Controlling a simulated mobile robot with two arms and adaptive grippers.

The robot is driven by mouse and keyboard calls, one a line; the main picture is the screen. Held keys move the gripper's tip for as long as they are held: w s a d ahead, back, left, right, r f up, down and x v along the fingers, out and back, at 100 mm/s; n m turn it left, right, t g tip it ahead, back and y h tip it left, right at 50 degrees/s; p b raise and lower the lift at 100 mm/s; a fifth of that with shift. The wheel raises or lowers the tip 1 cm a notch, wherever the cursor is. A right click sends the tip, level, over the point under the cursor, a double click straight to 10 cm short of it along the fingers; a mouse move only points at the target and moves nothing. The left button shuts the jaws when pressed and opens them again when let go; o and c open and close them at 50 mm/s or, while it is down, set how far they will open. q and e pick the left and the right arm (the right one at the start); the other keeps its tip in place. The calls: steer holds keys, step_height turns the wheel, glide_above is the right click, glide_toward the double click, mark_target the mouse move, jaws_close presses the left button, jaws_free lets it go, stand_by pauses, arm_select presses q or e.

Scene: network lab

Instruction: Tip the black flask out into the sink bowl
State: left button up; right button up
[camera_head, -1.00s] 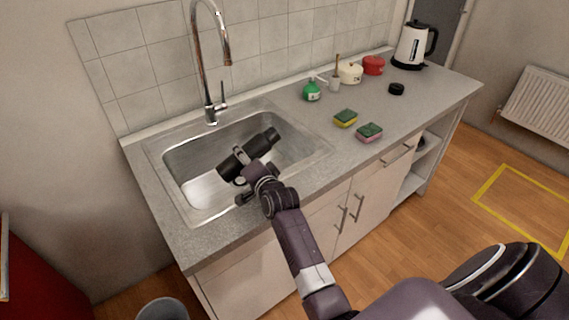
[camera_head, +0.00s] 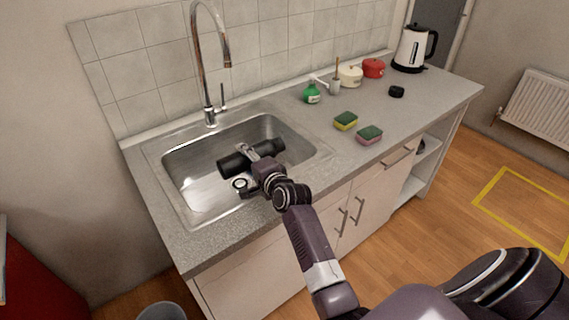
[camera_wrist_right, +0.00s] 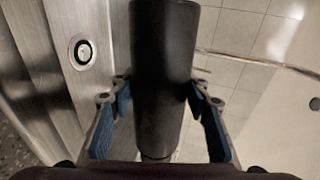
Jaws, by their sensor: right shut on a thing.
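The black flask (camera_head: 268,148) is held on its side, nearly level in the head view, over the sink bowl (camera_head: 184,168). My right gripper (camera_head: 245,153) is shut around its middle. In the wrist view the flask's dark body (camera_wrist_right: 165,70) runs between my two blue-padded fingers. The flask's mouth is not clear in either view, and no liquid can be seen coming out. The steel drain (camera_head: 240,184) shows in the bowl just below the flask. My left gripper is in neither view.
A tall chrome tap (camera_head: 210,113) stands behind the bowl.

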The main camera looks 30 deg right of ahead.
steer(key=shift+d+r+m+p, duration=0.15)
steer(key=shift+r+m+p, duration=0.1)
steer(key=shift+m+p, duration=0.25)
stand_by(0.3)
steer(key=shift+a+m+y, duration=0.4)
steer(key=shift+a, duration=0.15)
stand_by(0.4)
steer(key=shift+d+r+m, duration=0.2)
steer(key=shift+m, duration=0.3)
stand_by(0.4)
